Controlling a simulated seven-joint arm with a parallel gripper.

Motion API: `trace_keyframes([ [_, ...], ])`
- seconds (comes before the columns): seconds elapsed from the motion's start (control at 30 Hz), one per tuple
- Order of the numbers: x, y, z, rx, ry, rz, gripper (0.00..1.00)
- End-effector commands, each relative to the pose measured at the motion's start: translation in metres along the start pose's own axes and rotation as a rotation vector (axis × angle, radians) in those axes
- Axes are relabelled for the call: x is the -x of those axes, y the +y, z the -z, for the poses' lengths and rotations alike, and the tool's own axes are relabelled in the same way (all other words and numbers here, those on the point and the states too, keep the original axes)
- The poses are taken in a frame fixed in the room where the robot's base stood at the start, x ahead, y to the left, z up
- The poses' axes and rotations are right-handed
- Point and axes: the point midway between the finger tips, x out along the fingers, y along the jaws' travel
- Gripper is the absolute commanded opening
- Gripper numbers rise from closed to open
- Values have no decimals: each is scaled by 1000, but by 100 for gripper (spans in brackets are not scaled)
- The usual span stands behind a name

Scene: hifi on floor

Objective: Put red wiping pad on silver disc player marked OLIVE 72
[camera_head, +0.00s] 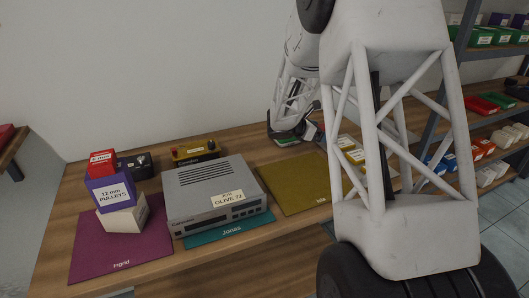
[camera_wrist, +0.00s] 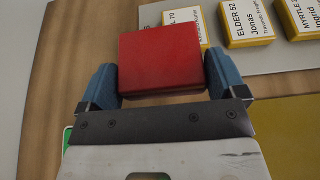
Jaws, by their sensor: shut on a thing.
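The red wiping pad (camera_wrist: 160,58) is between the blue fingers of my gripper (camera_wrist: 161,80) in the wrist view, shut on its two sides. In the head view my gripper (camera_head: 297,130) is over the back of the workbench, right of the disc player; the pad is hard to make out there. The silver disc player (camera_head: 205,188), with a label reading OLIVE 72, sits flat on the bench, partly over a teal mat (camera_head: 232,229) marked Jonas. Its ribbed top is bare. My gripper is apart from it.
Left of the player, a stack with a purple 12 mm PULLEYS box (camera_head: 113,193) stands on a magenta mat (camera_head: 110,247). A yellow device (camera_head: 195,151) stands behind the player. An olive mat (camera_head: 300,183) lies clear at right. Yellow-edged labelled boxes (camera_wrist: 245,22) lie near my gripper.

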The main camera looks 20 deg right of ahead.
Motion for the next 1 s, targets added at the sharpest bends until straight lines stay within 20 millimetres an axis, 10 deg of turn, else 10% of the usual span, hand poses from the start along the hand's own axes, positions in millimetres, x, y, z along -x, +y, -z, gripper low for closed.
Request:
trace_keyframes([
  [0.37, 28, -1, 2, 10, -1, -29, 66],
  [1.0, 178, -34, 20, 79, -2, -194, 66],
])
